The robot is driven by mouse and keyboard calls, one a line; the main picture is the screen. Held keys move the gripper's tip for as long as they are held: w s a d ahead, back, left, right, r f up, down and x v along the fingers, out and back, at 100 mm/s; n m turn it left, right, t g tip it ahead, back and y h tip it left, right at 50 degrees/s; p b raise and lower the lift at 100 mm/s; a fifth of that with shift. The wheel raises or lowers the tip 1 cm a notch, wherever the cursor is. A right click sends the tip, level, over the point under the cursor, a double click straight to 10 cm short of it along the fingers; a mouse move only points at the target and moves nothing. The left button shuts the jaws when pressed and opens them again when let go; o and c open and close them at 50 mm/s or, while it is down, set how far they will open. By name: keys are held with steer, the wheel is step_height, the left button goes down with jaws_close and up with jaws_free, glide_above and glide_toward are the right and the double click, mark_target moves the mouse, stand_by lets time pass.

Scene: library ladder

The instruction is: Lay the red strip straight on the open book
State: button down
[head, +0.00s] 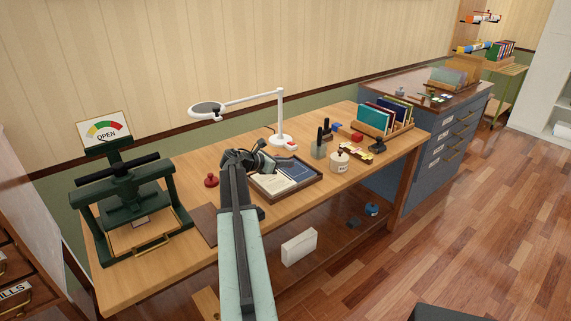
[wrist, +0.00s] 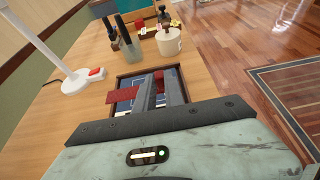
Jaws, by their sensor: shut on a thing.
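My gripper (wrist: 160,88) is shut on the red strip (wrist: 122,97), which sticks out to the left of the fingers in the wrist view. A short red piece also shows between the fingers. I cannot tell whether the strip touches the page. In the head view my gripper (head: 256,162) is above the left part of the book, and the strip is hidden there. My fingers cover part of the book in the wrist view.
A lamp (head: 281,118) stands behind the book. A pen holder (head: 318,150) and cream pot (head: 339,162) stand to the right. A red-knobbed object (head: 210,180) and green press (head: 130,200) are left. Books in a rack (head: 385,118) stand at the right end.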

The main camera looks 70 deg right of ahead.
mark_target(286, 183)
steer(key=shift+f+b, duration=3)
steer(key=shift+f, duration=0.15)
steer(key=shift+s, duration=0.1)
steer(key=c, duration=0.9)
jaws_free()
steer(key=shift+c, duration=0.2)
steer(key=shift+r, duration=0.15)
step_height(286, 183, up, 7)
steer(key=p, duration=0.7)
